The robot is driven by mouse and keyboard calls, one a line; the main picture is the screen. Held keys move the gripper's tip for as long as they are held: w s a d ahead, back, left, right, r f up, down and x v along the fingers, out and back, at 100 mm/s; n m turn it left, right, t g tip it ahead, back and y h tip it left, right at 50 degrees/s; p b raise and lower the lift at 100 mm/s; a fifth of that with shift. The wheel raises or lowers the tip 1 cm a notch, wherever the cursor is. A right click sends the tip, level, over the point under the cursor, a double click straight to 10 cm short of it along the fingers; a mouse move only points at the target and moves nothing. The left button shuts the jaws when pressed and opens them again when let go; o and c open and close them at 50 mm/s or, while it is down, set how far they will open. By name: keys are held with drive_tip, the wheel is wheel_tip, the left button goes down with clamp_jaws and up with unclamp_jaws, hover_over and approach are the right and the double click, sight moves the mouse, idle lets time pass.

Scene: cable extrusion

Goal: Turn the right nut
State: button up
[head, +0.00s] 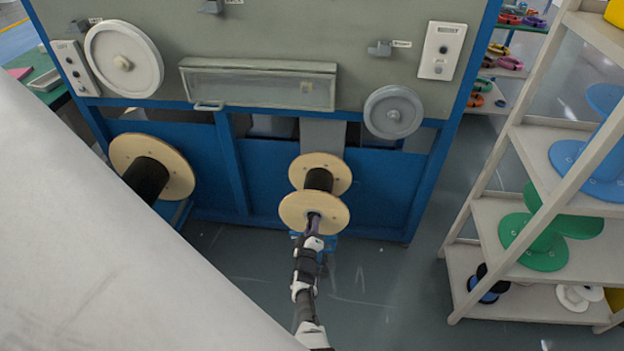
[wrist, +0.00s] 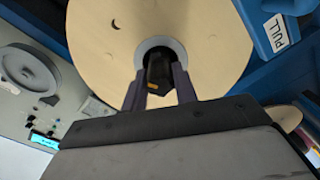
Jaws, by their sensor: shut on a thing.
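The right nut (wrist: 158,72) is a dark piece at the centre of the wooden spool's near face in the wrist view. My gripper (wrist: 160,88) is shut on it, one finger on each side. In the head view my gripper (head: 313,222) reaches the hub of the right wooden spool (head: 300,212), which has two pale flanges and a black cable core. In the head view the nut itself is hidden behind my gripper. The spool's near flange also fills the top of the wrist view (wrist: 215,45).
A second wooden spool with black core (head: 180,172) stands at the left. The blue and grey machine (head: 280,165) rises behind both. A shelf rack (head: 500,215) with green and blue reels stands at the right. The grey floor (head: 380,285) between is clear.

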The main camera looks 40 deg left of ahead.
drive_tip(key=n, duration=0.3)
drive_tip(key=shift+n, duration=0.4)
drive_tip(key=n, duration=0.3)
drive_tip(key=shift+n+p, duration=0.3)
drive_tip(key=n, duration=0.6)
drive_tip(key=shift+n, duration=0.3)
drive_tip(key=o, duration=1)
drive_tip(key=shift+c, duration=0.2)
drive_tip(key=p+v, duration=0.6)
drive_tip(key=v, duration=0.7)
drive_tip(key=shift+s+p, duration=0.35)
drive_tip(key=shift+s, duration=0.05)
